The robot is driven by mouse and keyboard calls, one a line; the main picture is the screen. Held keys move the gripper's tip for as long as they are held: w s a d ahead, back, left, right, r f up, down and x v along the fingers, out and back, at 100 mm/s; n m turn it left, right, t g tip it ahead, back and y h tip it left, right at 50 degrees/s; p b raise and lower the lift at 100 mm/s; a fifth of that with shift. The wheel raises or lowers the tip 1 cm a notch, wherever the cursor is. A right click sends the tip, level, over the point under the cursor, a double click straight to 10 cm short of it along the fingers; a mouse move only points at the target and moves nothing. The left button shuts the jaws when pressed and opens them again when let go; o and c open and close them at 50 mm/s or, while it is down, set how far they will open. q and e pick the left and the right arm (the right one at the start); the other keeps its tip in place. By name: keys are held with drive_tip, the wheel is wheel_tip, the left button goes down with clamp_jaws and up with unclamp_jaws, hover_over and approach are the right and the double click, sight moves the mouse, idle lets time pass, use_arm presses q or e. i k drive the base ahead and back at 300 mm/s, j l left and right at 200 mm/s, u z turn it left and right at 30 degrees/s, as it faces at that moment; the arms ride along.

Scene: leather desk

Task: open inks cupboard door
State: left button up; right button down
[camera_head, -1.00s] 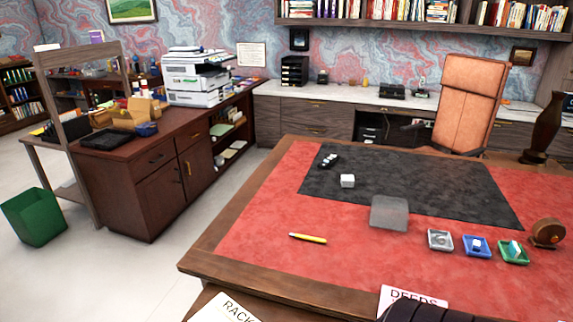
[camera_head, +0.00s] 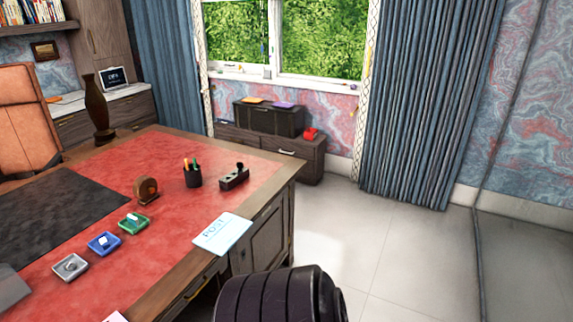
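No door in view carries a readable "inks" label, so I cannot tell which one is the inks cupboard. A panelled wooden cupboard door (camera_head: 268,240) is in the right end of the desk and looks closed. A low dark cabinet (camera_head: 312,157) stands under the window, its front showing a pale handle. A tall wooden cupboard (camera_head: 101,35) stands at the back left. Neither of my grippers is in view.
The desk (camera_head: 150,165) fills the left, with trays, a pen cup (camera_head: 193,178), a stamp (camera_head: 234,179) and a POST card (camera_head: 222,234) on it. Pale floor (camera_head: 400,265) is clear to the right. Blue curtains (camera_head: 425,110) hang beside the window (camera_head: 290,38).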

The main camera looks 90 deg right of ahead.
sight(266, 242)
drive_tip(key=z, duration=2.45)
drive_tip(key=i+z, duration=0.15)
